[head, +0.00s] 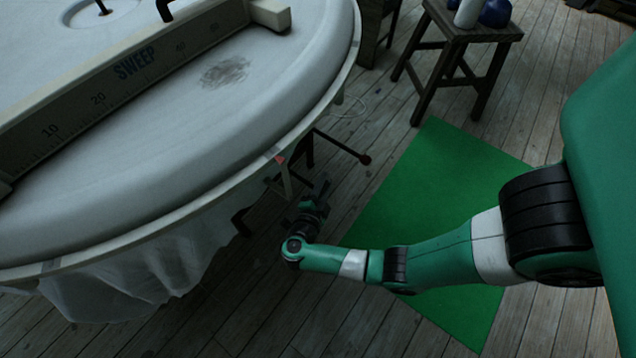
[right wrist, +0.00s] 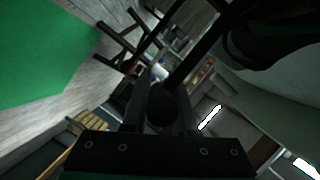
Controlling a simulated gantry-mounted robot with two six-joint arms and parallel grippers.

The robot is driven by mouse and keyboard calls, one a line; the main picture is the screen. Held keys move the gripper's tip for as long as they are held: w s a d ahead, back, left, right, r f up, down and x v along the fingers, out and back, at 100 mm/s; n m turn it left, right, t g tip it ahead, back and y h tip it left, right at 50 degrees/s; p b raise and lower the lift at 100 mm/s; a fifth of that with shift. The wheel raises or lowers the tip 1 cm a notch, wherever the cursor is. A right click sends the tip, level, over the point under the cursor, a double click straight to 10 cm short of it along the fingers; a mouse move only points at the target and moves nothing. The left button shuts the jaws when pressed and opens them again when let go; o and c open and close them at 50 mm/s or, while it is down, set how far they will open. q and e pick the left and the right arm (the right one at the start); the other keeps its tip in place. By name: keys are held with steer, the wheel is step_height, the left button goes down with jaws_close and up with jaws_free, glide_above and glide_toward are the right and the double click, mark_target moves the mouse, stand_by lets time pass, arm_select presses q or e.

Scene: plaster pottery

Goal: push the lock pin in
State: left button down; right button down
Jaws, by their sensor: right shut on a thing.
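My right gripper (head: 319,192) is under the rim of the big white round table (head: 335,88), near its right side. In the right wrist view my right gripper (right wrist: 162,108) is shut on a dark round knob (right wrist: 163,103), which looks like the head of the lock pin. The pin's shaft and its hole are too dark or hidden to make out, so I cannot tell how deep the pin sits. A dark lever with a red ball end (head: 365,159) sticks out just beyond my gripper. My left gripper is not in view.
A long scale beam marked SWEEP (head: 135,68) lies across the white top. A small red pointer (head: 280,159) sits at the rim. White plastic sheeting (head: 150,265) hangs below. A wooden stool (head: 470,42) stands behind.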

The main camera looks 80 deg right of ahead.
steer(key=c, duration=0.7)
jaws_free()
steer(key=shift+w+r, duration=0.2)
steer(key=shift+s, duration=0.1)
steer(key=shift+a, duration=0.1)
steer(key=shift+a+r, duration=0.1)
steer(key=shift+a, duration=0.25)
steer(key=p+v, duration=0.2)
steer(key=v, duration=0.8)
steer(key=shift+a, duration=0.4)
